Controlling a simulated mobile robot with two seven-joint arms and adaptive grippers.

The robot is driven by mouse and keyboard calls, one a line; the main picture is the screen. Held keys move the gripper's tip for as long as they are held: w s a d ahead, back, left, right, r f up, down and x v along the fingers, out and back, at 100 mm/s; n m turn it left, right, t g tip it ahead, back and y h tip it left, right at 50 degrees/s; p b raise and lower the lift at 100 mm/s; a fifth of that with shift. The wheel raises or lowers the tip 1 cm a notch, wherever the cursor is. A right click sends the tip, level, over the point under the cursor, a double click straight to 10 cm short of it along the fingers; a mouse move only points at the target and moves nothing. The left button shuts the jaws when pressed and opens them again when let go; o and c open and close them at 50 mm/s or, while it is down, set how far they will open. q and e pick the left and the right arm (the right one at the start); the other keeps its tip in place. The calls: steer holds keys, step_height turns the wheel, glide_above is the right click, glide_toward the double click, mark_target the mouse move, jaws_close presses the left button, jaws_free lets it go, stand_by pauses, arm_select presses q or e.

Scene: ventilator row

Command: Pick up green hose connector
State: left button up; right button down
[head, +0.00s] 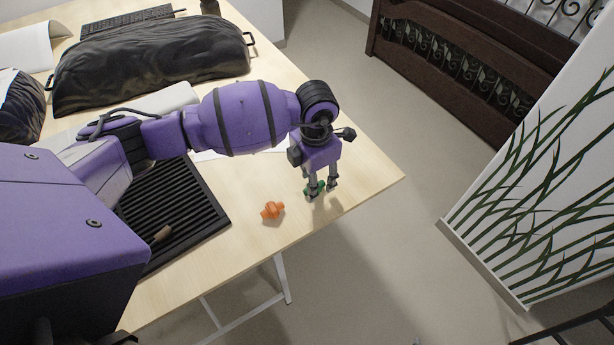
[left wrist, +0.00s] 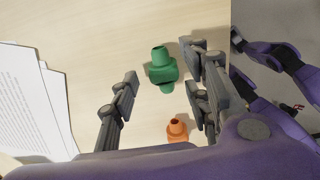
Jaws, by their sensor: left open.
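The green hose connector (left wrist: 162,68) lies on the table and shows between the open fingers of my left gripper (left wrist: 160,88) in the left wrist view. In the head view the green connector (head: 315,187) is partly hidden by the fingers of my left gripper (head: 321,190), which points down over it near the table's right edge. I cannot tell whether a finger touches it. An orange connector (head: 272,210) lies on the table to the left of the green one. It also shows in the left wrist view (left wrist: 177,130), below the green one. My right gripper is not seen in the head view.
The table (head: 370,165) ends close to the right of my left gripper, with open floor beyond. A black ribbed tray (head: 213,207) lies left of the orange connector. A dark bag (head: 150,60) lies at the back. White papers (left wrist: 35,100) lie on the table.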

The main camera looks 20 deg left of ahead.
arm_select(q)
steer(key=shift+f, duration=0.9)
steer(key=shift+c, duration=0.5)
steer(key=c, duration=0.8)
steer(key=shift+r, duration=0.15)
